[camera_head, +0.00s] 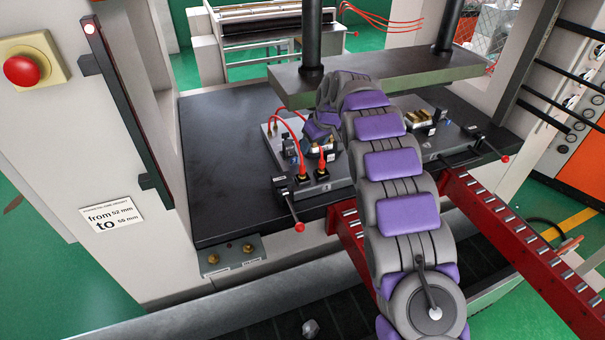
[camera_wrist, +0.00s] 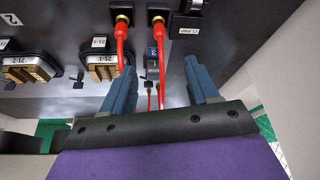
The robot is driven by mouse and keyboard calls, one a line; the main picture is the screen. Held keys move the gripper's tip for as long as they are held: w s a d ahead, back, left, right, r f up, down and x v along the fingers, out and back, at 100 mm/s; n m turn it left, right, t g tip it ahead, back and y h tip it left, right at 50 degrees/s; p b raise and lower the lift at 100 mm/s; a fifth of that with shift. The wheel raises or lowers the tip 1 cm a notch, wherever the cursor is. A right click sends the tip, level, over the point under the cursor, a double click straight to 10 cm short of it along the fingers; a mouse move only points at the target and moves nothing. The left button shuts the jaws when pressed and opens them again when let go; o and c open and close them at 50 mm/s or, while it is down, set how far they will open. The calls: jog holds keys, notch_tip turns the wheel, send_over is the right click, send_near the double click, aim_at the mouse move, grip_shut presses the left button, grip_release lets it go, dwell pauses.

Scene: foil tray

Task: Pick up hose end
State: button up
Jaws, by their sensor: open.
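Two red hoses rise from brass fittings on black blocks on the grey plate; the left one (camera_head: 301,145) and the right one (camera_head: 321,154) show in the head view. In the wrist view the left hose (camera_wrist: 121,40) runs down to the left finger, and the right hose (camera_wrist: 160,60) runs down between the fingers. My gripper (camera_wrist: 160,82) is open, with its two blue fingers apart. No grip on either hose shows. In the head view my arm hides most of the gripper. Which hose end is meant, I cannot tell.
The grey plate (camera_head: 312,188) lies on the black machine table (camera_head: 225,160). Brass connectors (camera_wrist: 103,68) sit left of the hoses. A thick upper plate (camera_head: 440,70) on black columns overhangs the back. Red rails (camera_head: 520,250) lead off at right. The table's left side is clear.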

aim_at(303, 166)
jog(key=b+x, duration=0.1)
jog(key=x, duration=1.6)
jog(key=shift+b, duration=0.35)
jog(key=shift+c, duration=0.4)
grip_shut()
